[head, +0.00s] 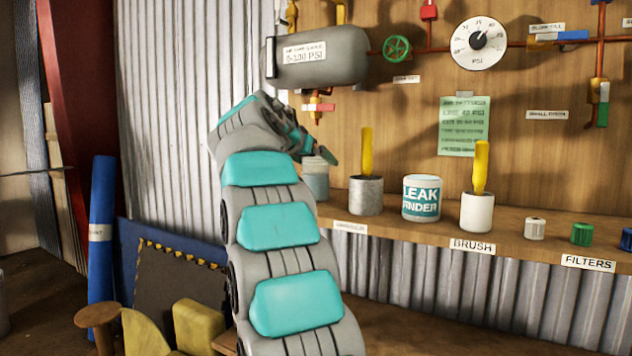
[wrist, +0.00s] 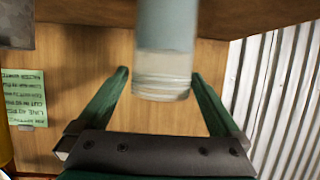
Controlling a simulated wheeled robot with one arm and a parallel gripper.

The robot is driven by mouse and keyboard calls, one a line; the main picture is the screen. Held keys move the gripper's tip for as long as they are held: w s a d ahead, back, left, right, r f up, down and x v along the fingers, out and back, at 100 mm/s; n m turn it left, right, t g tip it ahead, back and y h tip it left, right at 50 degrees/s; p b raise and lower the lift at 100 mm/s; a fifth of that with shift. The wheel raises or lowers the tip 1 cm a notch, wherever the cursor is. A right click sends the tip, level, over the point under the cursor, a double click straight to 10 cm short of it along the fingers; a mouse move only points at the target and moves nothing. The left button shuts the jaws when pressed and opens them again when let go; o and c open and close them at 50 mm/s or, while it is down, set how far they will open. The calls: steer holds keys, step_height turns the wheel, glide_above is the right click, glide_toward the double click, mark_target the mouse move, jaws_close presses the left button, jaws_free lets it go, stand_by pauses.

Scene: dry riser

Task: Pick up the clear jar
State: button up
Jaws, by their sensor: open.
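The clear jar (head: 316,182) stands on the wooden shelf at its left end, pale blue-grey below with a whitish top; my arm hides part of its left side. My gripper (head: 320,152) is at the jar's top, angled down to the right. In the wrist view, which is upside down, the jar (wrist: 163,45) comes down from the upper edge, with its clear, whitish end toward my gripper (wrist: 160,75). The two green fingers are open, one on each side of that end. I see no grip on it, and cannot tell how deep it sits between them.
On the shelf (head: 395,233), a grey cup (head: 366,196) with a yellow-handled tool stands right of the jar. Further right are a leak finder tub (head: 421,200), a white brush pot (head: 477,213) and small filters. A grey tank (head: 318,58) hangs above.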

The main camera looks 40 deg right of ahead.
steer(key=x, duration=0.4)
steer(key=shift+w+d+p, duration=0.15)
steer(key=shift+p, duration=0.15)
steer(key=shift+c, duration=0.2)
steer(key=c, duration=1.4)
steer(key=shift+o, duration=0.2)
